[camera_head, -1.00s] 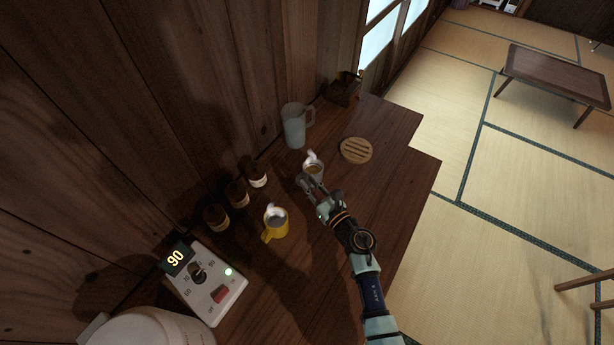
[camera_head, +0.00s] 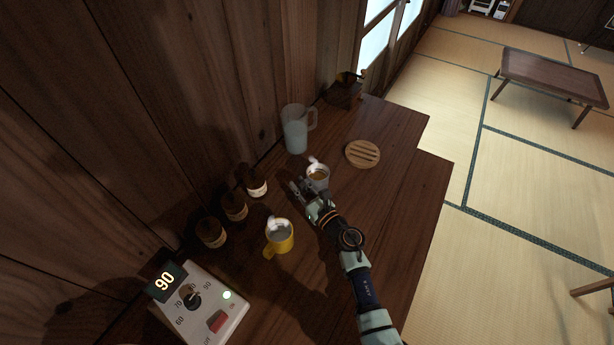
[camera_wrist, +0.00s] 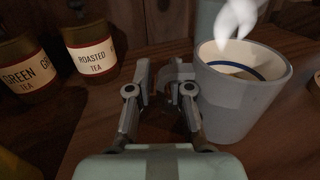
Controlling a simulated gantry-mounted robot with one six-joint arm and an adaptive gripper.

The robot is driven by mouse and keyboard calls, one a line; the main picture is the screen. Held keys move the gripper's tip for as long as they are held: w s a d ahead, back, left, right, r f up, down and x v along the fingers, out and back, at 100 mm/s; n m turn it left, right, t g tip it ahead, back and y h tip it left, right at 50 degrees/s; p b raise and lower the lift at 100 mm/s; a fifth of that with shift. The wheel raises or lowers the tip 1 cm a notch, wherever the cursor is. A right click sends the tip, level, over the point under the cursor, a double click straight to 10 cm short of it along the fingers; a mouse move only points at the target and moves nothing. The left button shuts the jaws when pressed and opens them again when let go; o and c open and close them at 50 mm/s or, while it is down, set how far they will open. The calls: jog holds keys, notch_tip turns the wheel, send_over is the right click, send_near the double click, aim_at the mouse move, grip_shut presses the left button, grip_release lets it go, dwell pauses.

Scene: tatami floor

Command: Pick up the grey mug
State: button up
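The grey mug (camera_head: 318,179) stands upright on the dark wooden counter, with brown liquid inside and a white steam-like wisp over its rim. In the wrist view the mug (camera_wrist: 238,105) fills the right side. My gripper (camera_wrist: 163,92) is at its left, with the two fingers apart. A grey curved piece, seemingly the mug's handle (camera_wrist: 176,70), shows between or just behind the fingers. I cannot tell whether the right finger touches the mug. In the head view my gripper (camera_head: 303,192) is low at the mug's near left side.
A yellow mug (camera_head: 279,238) stands near my arm. Several tea jars (camera_head: 235,207) line the wall side. A pitcher (camera_head: 296,130) and a round slatted coaster (camera_head: 362,153) are beyond the grey mug. A control box (camera_head: 200,304) sits at the near left. The counter's right side is clear.

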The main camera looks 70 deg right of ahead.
jog(key=shift+s+a+f, duration=0.1)
jog(key=shift+s, duration=0.1)
grip_shut()
dwell(0.3)
notch_tip(320, 180, up, 20)
jog(key=p, duration=1.3)
